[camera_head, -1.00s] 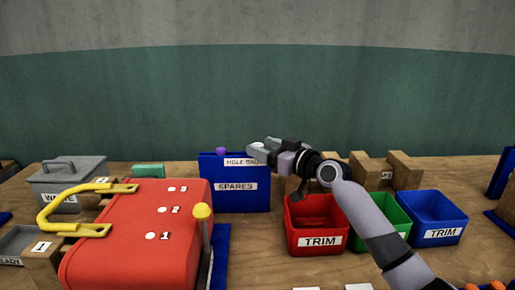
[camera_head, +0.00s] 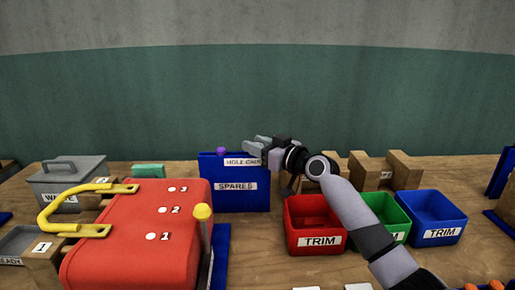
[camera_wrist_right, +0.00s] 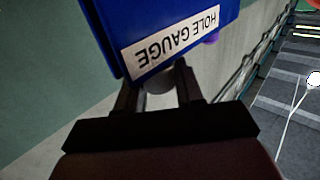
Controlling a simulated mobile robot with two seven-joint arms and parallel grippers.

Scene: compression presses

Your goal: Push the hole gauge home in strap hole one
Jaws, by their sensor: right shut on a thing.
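The strap holes show as white round spots on the red curved press body (camera_head: 125,255); strap hole one (camera_head: 150,237) is beside the label 1 and nothing covers it. My right gripper (camera_head: 258,142) is by the top right of the blue rack labelled HOLE GAUGE, far from that hole. In the wrist view the right gripper (camera_wrist_right: 158,72) is shut on a grey rounded piece (camera_wrist_right: 159,84), seemingly the hole gauge, mostly hidden by the fingers and the rack. I cannot tell whether it is clear of the rack. My left gripper is out of view.
The blue rack (camera_head: 235,198) also bears a SPARES label and a purple knob (camera_head: 221,151). A yellow handle (camera_head: 62,204) and a yellow-topped post (camera_head: 203,212) stand up at the red body. Red (camera_head: 317,242), green and blue bins stand at right.

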